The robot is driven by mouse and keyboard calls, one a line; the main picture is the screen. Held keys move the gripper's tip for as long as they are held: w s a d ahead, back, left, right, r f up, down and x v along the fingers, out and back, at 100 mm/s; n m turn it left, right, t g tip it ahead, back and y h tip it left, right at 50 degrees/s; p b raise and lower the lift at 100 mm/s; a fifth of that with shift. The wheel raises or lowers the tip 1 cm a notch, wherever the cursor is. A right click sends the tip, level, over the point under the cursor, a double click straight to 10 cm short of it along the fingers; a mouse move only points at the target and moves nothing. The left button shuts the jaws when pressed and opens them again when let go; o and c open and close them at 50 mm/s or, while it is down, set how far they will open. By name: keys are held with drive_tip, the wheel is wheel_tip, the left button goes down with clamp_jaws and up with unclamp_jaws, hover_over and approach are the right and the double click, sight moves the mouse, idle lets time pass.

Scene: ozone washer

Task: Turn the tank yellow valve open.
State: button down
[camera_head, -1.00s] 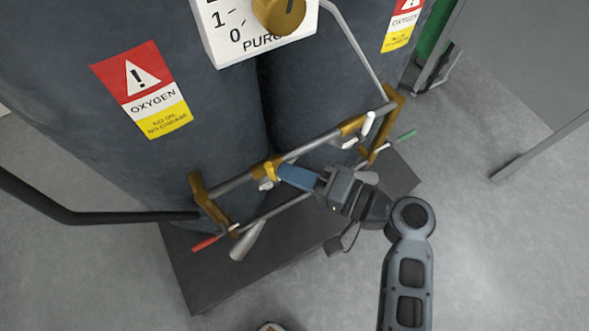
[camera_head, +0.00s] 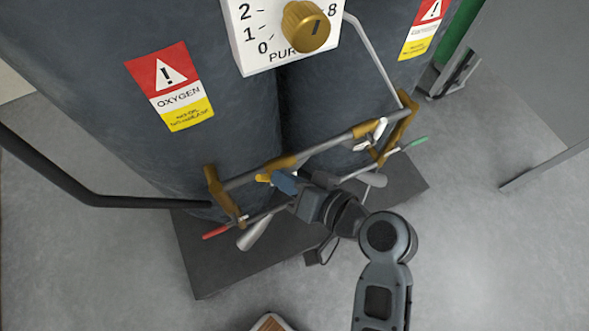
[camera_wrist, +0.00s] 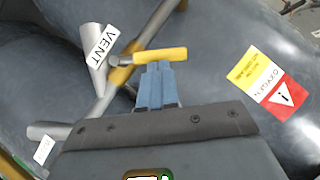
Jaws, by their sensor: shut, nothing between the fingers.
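The yellow valve handle (camera_wrist: 160,55) is a short yellow lever on the pipework in front of the dark tanks. In the head view the yellow handle (camera_head: 263,178) shows just left of my blue fingertips, partly hidden by them. My gripper (camera_head: 282,182) is shut and empty, with its tips right at the handle. In the wrist view my closed blue fingers (camera_wrist: 157,75) point at the middle of the yellow lever and look to touch it or nearly so; I cannot tell which.
A VENT label (camera_wrist: 106,44) hangs beside the valve. A red handle (camera_head: 216,232) and a green handle (camera_head: 415,143) sit at the pipe frame's ends. The purge dial (camera_head: 305,27) is above. Two oxygen tanks (camera_head: 110,80) stand behind.

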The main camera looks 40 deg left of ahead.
drive_tip(key=s+n+t+h, duration=0.1)
drive_tip(key=s+a+f+n+t, duration=0.1)
drive_tip(key=t, duration=0.1)
drive_tip(key=s+f+n+t+h+p, duration=0.1)
drive_tip(key=n, duration=0.1)
drive_tip(key=shift+s+a+f+h, duration=0.2)
drive_tip(key=shift+s+f+h, duration=0.05)
drive_tip(key=shift+h, duration=0.05)
drive_tip(key=shift+s+a+f, duration=0.1)
drive_tip(key=shift+s+f, duration=0.05)
idle(0.6)
